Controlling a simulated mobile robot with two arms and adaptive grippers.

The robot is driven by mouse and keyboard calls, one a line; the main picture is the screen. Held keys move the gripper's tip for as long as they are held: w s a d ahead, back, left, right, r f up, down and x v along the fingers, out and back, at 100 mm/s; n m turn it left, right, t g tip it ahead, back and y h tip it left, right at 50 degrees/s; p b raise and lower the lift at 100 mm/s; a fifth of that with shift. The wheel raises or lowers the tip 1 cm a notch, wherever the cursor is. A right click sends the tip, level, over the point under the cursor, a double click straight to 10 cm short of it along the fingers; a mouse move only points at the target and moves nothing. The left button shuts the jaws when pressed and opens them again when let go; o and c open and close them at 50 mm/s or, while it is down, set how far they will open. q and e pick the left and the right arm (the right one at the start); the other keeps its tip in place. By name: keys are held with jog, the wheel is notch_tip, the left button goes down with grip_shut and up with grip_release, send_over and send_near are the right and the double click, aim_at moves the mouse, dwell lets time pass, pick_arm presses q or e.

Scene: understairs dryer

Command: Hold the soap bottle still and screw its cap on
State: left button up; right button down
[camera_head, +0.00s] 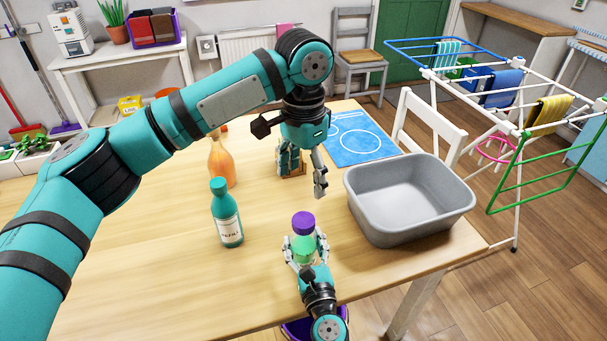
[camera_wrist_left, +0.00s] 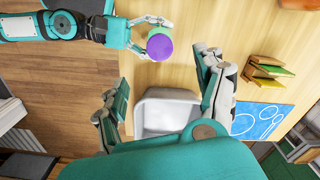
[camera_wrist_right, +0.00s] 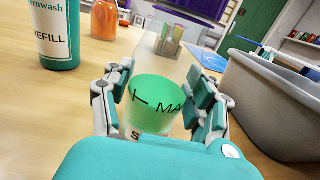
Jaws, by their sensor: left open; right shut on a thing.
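The soap bottle (camera_head: 304,243) is a small translucent green container with a purple cap (camera_head: 303,222) on top, near the table's front edge. My right gripper (camera_head: 306,254) is shut around its body; the bottle looks upright. In the left wrist view the cap (camera_wrist_left: 160,46) is seen from above. I cannot tell how tightly it sits. My left gripper (camera_head: 304,178) is open and empty, above and behind the cap, apart from it.
A teal refill bottle (camera_head: 228,214) and an orange bottle (camera_head: 220,160) stand to the left. A grey basin (camera_head: 365,212) is close on the right. A blue mat (camera_head: 355,140) and a wooden holder (camera_wrist_left: 263,71) with sponges lie behind. The front left of the table is clear.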

pick_arm(q)
notch_tip(320, 180, up, 9)
dwell(0.4)
pick_arm(e)
jog(key=shift+c, duration=1.4)
grip_release()
jog(key=shift+o, duration=0.3)
jog(key=shift+o, duration=1.1)
